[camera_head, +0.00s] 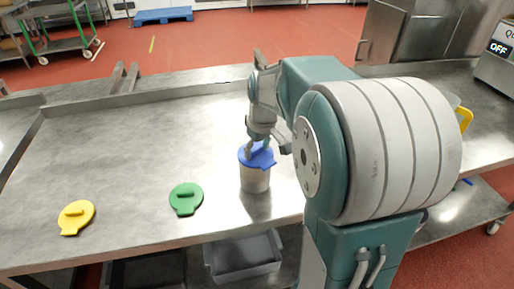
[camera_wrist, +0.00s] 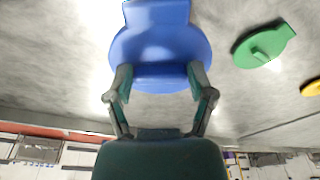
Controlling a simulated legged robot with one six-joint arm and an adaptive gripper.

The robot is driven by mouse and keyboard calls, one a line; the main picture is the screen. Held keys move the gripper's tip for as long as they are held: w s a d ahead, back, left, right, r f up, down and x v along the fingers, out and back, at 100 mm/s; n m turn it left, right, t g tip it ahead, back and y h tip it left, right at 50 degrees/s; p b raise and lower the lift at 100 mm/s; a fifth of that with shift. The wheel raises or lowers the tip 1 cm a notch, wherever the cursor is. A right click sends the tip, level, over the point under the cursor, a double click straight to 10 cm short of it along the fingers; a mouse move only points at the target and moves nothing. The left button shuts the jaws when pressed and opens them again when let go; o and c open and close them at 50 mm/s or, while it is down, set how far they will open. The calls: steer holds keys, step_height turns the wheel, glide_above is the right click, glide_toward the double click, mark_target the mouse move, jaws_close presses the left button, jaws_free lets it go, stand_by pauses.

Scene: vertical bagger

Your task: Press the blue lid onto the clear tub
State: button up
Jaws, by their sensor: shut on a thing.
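The blue lid (camera_head: 262,160) lies over the mouth of the clear tub (camera_head: 255,180), which stands upright on the steel table. From here I cannot tell whether the lid is fully seated. My gripper (camera_head: 258,146) is above the tub, with its fingers shut on the blue lid. In the wrist view the blue lid (camera_wrist: 158,45) fills the top middle, with a fingertip of my gripper (camera_wrist: 160,80) on each side of its raised grip. The lid hides the tub in the wrist view.
A green lid (camera_head: 186,198) lies on the steel table (camera_head: 120,140) left of the tub, and a yellow lid (camera_head: 76,217) lies farther left. A grey bin (camera_head: 243,258) is below the table's front edge. The table's left and back areas are clear.

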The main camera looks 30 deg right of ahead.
steer(key=shift+f, duration=0.35)
stand_by(0.5)
steer(key=o, duration=0.9)
steer(key=shift+c, duration=0.2)
steer(key=shift+r, duration=0.1)
steer(key=shift+s+d+r, duration=0.1)
steer(key=shift+s+r, duration=0.1)
steer(key=shift+r, duration=0.95)
steer(key=shift+s+a+r, duration=0.1)
steer(key=shift+s+r, duration=0.05)
steer(key=shift+r, duration=0.95)
steer(key=shift+s+d+r, duration=0.1)
steer(key=shift+s+r, duration=0.1)
steer(key=shift+r, duration=0.95)
step_height(320, 180, up, 12)
steer(key=s, duration=0.2)
steer(key=s+a+f+m+t, duration=0.2)
steer(key=s+a+f+t, duration=0.1)
steer(key=s+a+f, duration=0.9)
steer(key=s+a, duration=0.1)
steer(key=s, duration=0.2)
steer(key=shift+s+t, duration=0.15)
steer(key=shift+t, duration=0.25)
